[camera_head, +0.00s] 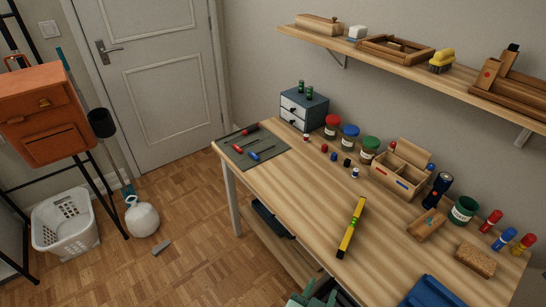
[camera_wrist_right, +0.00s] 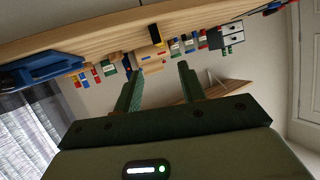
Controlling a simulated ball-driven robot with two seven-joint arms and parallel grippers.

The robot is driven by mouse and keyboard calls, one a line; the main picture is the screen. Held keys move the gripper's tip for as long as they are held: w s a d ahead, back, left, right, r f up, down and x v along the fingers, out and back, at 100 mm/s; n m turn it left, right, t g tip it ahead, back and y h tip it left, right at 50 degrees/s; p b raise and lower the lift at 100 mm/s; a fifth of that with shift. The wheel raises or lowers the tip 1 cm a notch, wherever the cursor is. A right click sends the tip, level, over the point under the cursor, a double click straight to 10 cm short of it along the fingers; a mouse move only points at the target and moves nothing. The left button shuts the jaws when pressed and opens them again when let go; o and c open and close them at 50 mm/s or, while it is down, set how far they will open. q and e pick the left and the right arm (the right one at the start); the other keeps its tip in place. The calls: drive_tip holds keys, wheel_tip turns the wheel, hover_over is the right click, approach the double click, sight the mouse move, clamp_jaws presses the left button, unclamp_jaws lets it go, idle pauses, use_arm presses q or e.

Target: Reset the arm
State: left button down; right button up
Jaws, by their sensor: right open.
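My right gripper (camera_head: 316,294) shows at the bottom edge of the head view, in front of the desk's near side, partly cut off by the frame. In the right wrist view my right gripper (camera_wrist_right: 158,88) has its two green fingers apart, with nothing between them. That view looks upside down, with the desk (camera_wrist_right: 110,35) across its top. The wooden desk (camera_head: 300,205) fills the right half of the head view. My left gripper is not in view.
A yellow level (camera_head: 351,228) and a blue tray (camera_head: 431,292) lie near the desk's front. Jars, a wooden organizer (camera_head: 396,176), a flashlight (camera_head: 437,190) and bottles line the back. A wall shelf (camera_head: 400,68) hangs above. The desk's middle is largely clear.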

drive_tip(key=w+a+f+n+t+y, duration=0.2)
drive_tip(key=w+a+n+t+y, duration=0.25)
drive_tip(key=y, duration=0.35)
drive_tip(key=s+f+n+g+y, duration=0.35)
drive_tip(key=s+f, duration=0.25)
drive_tip(key=f, duration=0.5)
drive_tip(key=s+d+f+n+g+h, duration=0.1)
drive_tip(key=s+d+f+g, duration=0.3)
drive_tip(key=s+f, duration=0.3)
drive_tip(key=s+d+f+n+g+h, duration=0.1)
drive_tip(key=s+d+f+g, duration=0.35)
drive_tip(key=s+f, duration=0.3)
drive_tip(key=s+d+f+g+h, duration=0.1)
drive_tip(key=s+d+f+g, duration=0.1)
drive_tip(key=s+d, duration=0.3)
drive_tip(key=s+d+f+g+h, duration=0.1)
drive_tip(key=s+d, duration=0.4)
drive_tip(key=s, duration=0.6)
drive_tip(key=shift+f+n+g+h, duration=0.35)
drive_tip(key=shift+f+n+h, duration=0.05)
drive_tip(key=shift+f+h, duration=0.15)
